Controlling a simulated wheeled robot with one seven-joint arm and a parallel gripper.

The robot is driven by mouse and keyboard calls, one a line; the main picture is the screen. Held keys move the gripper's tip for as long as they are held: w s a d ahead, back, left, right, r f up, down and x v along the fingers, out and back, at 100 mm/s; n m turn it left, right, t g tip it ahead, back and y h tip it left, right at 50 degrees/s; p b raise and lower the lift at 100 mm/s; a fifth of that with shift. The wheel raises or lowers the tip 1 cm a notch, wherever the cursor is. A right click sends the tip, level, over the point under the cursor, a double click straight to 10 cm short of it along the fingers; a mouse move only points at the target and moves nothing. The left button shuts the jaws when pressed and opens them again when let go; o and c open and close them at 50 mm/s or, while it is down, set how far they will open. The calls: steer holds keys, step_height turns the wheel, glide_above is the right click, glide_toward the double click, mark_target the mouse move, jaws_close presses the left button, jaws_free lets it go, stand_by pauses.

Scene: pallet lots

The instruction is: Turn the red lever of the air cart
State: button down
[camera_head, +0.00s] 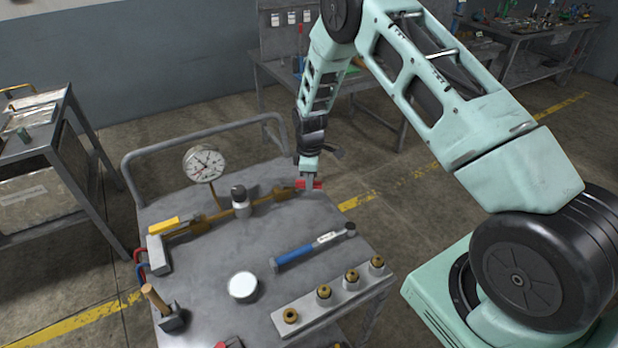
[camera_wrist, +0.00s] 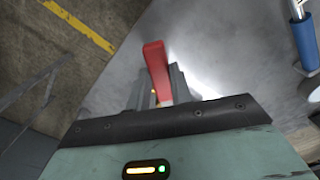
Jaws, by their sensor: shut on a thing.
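The air cart (camera_head: 215,270) is a grey metal cart with a brass pipe line, a round pressure gauge (camera_head: 204,163) and a yellow lever (camera_head: 178,224) toward the left end of the pipe. The red lever (camera_head: 309,185) is at the right end of the pipe, near the cart's far right edge. My gripper (camera_head: 308,178) reaches down onto it from above. In the wrist view the red lever (camera_wrist: 157,68) stands between the fingers, which are shut on it. Its lower part and the valve under it are hidden by the gripper.
A blue-handled torque wrench (camera_head: 312,247), a white round container (camera_head: 243,286), a hammer (camera_head: 165,311) and a block with several brass fittings (camera_head: 335,297) lie on the cart top. A push handle (camera_head: 205,142) rises at the far side. Workbenches stand behind and at the left.

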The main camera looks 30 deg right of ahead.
steer(key=m, duration=0.1)
steer(key=s+a+m+b, duration=0.1)
steer(key=m, duration=0.1)
steer(key=shift+s+a, duration=0.3)
steer(key=a+m, duration=0.1)
steer(key=s+m+b, duration=0.1)
steer(key=shift+s+a+m, duration=0.1)
steer(key=shift+a+m, duration=0.2)
steer(key=shift+a, duration=0.05)
steer(key=a+m, duration=0.2)
steer(key=m, duration=0.1)
steer(key=shift+s+a+b, duration=0.15)
steer(key=shift+s+b, duration=0.2)
steer(key=shift+s, duration=0.05)
steer(key=shift+a+m, duration=0.9)
steer(key=shift+m, duration=0.5)
steer(key=c, duration=1.2)
jaws_free()
steer(key=shift+c, duration=0.2)
steer(key=shift+s, duration=0.1)
step_height(320, 180, up, 18)
steer(key=b, duration=0.3)
steer(key=shift+f, duration=0.25)
